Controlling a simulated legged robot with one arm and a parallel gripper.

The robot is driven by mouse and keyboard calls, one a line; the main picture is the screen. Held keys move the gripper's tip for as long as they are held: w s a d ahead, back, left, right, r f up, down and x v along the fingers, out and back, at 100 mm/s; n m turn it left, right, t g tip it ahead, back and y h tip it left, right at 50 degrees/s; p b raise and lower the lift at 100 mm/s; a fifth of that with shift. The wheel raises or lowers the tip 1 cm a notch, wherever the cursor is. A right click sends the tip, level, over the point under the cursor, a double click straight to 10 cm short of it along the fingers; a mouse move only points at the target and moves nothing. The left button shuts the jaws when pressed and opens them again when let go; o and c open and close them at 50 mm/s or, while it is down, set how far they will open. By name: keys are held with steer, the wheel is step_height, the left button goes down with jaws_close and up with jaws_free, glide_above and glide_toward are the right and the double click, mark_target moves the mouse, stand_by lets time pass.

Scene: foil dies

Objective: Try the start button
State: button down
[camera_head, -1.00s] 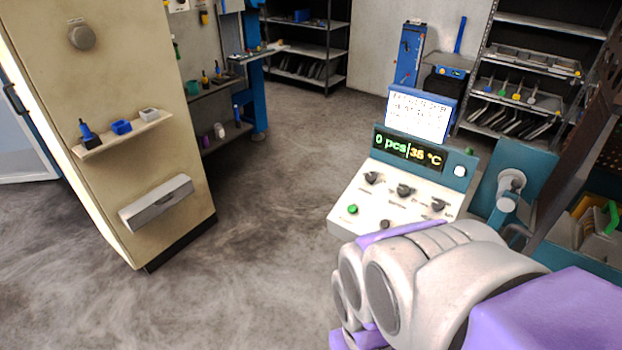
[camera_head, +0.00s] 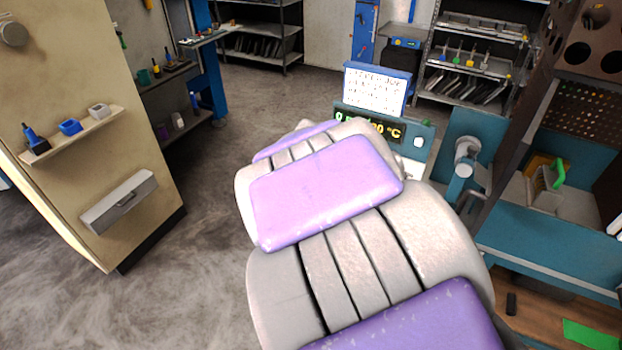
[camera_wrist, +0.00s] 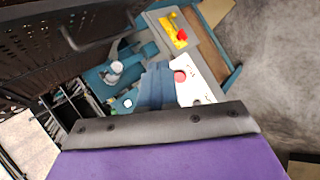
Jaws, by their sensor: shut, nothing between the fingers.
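The control console (camera_head: 419,152) stands behind my arm in the head view, its display (camera_head: 383,128) partly covered. My arm hides its sloping button panel there. In the wrist view the white panel (camera_wrist: 187,88) shows a red button (camera_wrist: 180,76) and part of a dark knob. No green button shows in either current view. My gripper (camera_wrist: 157,88) appears as dark blue, shut, empty fingers over the console, beside the red button. I cannot tell whether they touch the panel. In the head view my arm hides the fingers.
A lever with a white cylinder (camera_head: 466,150) stands right of the console; it also shows in the wrist view (camera_wrist: 115,68). A teal machine (camera_head: 545,240) is at the right. A beige cabinet (camera_head: 75,130) stands left, with open floor (camera_head: 215,290) between.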

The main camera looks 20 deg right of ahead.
steer(key=w+d+r+n+t+h+p, duration=0.1)
steer(key=w+d+n+t+h, duration=0.2)
steer(key=w, duration=0.8)
steer(key=w+d+n+t+h+p, duration=0.1)
steer(key=w+d+n+t+h, duration=0.3)
steer(key=w, duration=0.6)
steer(key=w+a+f+n+t+y, duration=0.1)
steer(key=w+a+f+n+y, duration=0.2)
steer(key=w+a+f+n, duration=0.1)
steer(key=w+a+f+n+t+y, duration=0.1)
steer(key=w+a+f+n+y, duration=0.1)
steer(key=w+a+f+n, duration=0.3)
steer(key=w+f+n, duration=0.1)
steer(key=w+f, duration=0.2)
steer(key=f, duration=0.1)
steer(key=shift+w+f+n+y+p, duration=0.25)
steer(key=shift+f+n+y+p, duration=0.05)
steer(key=shift+f+y+p, duration=0.1)
steer(key=shift+a, duration=0.1)
